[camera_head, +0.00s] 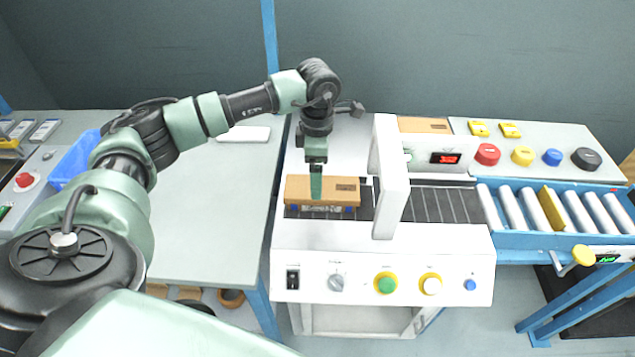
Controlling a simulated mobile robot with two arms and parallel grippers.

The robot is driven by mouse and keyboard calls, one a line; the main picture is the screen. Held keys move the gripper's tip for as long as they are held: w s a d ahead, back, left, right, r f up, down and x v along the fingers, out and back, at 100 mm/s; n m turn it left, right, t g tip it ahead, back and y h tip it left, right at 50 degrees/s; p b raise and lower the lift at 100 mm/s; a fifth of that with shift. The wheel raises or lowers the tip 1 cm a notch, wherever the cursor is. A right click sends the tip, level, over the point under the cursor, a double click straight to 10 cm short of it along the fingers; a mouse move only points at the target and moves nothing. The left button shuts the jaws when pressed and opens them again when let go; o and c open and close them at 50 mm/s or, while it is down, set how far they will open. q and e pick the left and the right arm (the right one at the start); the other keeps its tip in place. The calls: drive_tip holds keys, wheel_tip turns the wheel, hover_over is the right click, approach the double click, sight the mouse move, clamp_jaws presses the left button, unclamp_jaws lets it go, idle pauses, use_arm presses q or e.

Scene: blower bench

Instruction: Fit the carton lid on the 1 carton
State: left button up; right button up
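A brown cardboard piece (340,187) that looks like the carton lid lies at the left end of the machine's dark belt. Under its front edge a strip with pale and blue parts (330,209) shows; I cannot tell whether this is the carton or its contents, or whether the lid is seated. My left gripper (316,190) points straight down at the brown piece, its green finger overlapping it left of centre. I see the fingers edge-on, so their gap and any contact are hidden. My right gripper is not in view.
A white arch (392,185) stands over the belt just right of the brown piece. Another flat brown piece (424,125) lies behind it. A roller conveyor (555,210) continues right.

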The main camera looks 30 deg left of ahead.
use_arm(q)
wheel_tip(320, 180, up, 8)
drive_tip(key=b, duration=0.1)
drive_tip(key=shift+f, duration=0.1)
idle(0.6)
